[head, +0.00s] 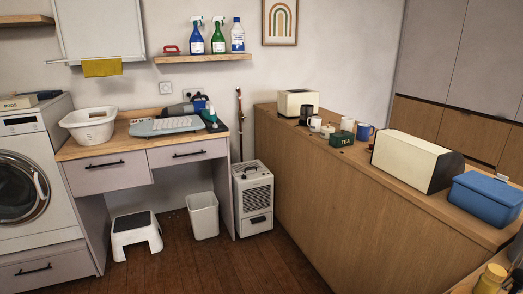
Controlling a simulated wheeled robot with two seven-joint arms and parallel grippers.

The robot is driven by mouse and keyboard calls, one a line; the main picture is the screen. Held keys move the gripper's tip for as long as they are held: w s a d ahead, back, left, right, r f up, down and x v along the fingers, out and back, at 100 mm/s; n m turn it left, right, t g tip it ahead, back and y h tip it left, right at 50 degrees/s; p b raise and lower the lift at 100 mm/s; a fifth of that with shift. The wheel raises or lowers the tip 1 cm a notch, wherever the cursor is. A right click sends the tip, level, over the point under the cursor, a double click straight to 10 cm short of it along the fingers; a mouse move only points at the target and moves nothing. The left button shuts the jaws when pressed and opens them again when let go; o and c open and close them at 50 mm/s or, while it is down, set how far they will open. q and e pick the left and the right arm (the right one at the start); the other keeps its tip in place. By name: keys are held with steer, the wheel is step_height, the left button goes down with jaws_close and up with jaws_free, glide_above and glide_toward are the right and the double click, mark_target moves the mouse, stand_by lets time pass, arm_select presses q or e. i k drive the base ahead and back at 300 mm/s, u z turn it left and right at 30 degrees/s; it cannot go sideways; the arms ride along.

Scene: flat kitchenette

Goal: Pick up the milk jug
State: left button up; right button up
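No milk jug can be told for certain in the head view. A small cluster of vessels stands on the long wooden counter (300,175). It holds a dark vessel (306,115), a white cup-like vessel (315,123), a small pale vessel (327,130), a white mug (347,124) and a blue mug (364,132). They are too small to tell whether one is the jug. Neither of my grippers is in view.
A green tea tin (341,139), a cream toaster (297,101), a cream bread bin (410,160) and a blue box (485,197) share the counter. A white dehumidifier (253,198), a bin (202,215) and a step stool (136,235) stand on the floor. Floor in front is clear.

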mark_target(315, 126)
steer(key=i, duration=3.8)
steer(key=z, duration=2.2)
